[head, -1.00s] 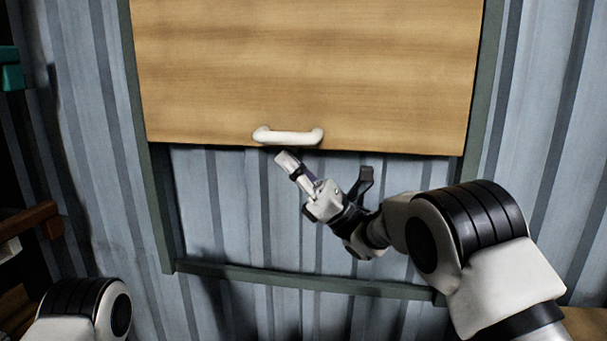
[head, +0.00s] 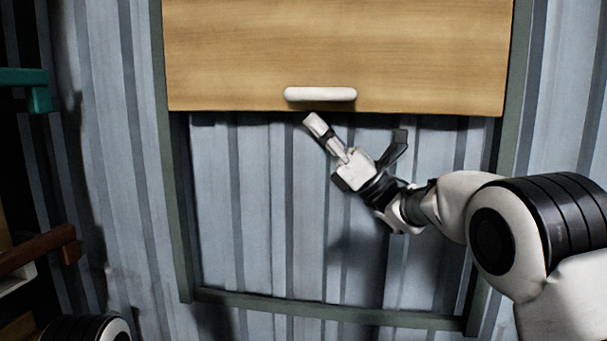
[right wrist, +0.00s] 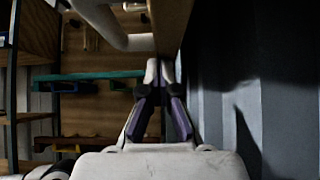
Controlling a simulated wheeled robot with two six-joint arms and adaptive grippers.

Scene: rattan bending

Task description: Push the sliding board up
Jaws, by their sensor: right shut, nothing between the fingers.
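The sliding board (head: 335,50) is a light wooden panel in a dark green frame (head: 179,200) on the wall. It covers the upper part of the frame, and the lower part is open to the wall behind. A white handle (head: 320,95) sits near its bottom edge. My right gripper (head: 312,122) is shut and empty, with its tips just below the board's bottom edge, under the handle. In the right wrist view the shut fingers (right wrist: 153,68) point toward the board's edge (right wrist: 172,25), with the handle (right wrist: 140,42) close by. I cannot tell whether they touch. My left gripper is out of view.
The wall (head: 110,150) is grey-blue corrugated metal. At the left stand a teal-edged shelf (head: 35,88) and a brown wooden bar (head: 40,248). The frame's bottom rail (head: 330,310) runs below, with clear space between it and the board.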

